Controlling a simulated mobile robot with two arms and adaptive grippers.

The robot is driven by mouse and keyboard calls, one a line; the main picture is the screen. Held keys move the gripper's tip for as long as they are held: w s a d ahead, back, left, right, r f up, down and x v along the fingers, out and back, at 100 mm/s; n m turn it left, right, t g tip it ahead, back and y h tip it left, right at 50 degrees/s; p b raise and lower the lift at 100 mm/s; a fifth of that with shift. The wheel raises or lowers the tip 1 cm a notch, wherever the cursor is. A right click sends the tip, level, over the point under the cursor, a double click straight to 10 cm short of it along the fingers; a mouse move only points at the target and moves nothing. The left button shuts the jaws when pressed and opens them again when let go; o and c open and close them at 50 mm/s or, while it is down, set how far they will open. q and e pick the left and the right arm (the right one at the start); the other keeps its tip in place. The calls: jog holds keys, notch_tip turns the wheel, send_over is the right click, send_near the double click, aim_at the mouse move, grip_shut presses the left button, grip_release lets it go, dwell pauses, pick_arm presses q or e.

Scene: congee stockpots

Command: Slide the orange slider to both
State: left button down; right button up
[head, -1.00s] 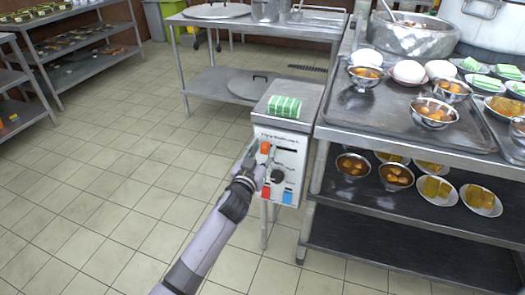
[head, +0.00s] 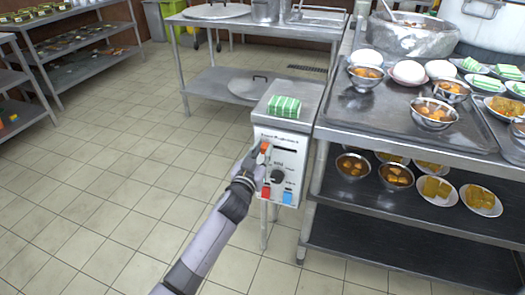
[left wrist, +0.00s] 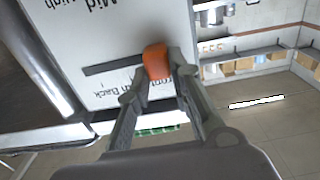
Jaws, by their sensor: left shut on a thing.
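The orange slider (head: 264,146) sits at the left end of a dark horizontal slot on the upper front of a pale control box (head: 291,166). My left gripper (head: 259,155) reaches it from below left. In the left wrist view, the orange slider (left wrist: 156,61) is between the two fingertips of my left gripper (left wrist: 159,72), which are shut on it. The slot (left wrist: 112,66) runs away to the left there, beside partly hidden, upside-down lettering; "Back" is readable. My right gripper is not in view.
Below the slot are a dark knob (head: 278,176), a red button (head: 266,191) and a blue button (head: 288,197). A green striped bundle (head: 284,106) lies on the box. A steel table (head: 335,120) with bowls stands close on the right. The floor to the left is clear.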

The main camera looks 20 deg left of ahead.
aim_at(280, 145)
pick_arm(q)
jog(key=shift+d, duration=0.3)
jog(key=shift+d+b, duration=0.3)
jog(key=shift+d, duration=1.45)
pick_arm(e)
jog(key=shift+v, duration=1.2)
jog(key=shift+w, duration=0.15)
pick_arm(q)
jog(key=c, duration=1.4)
grip_release()
jog(key=shift+c, duration=0.2)
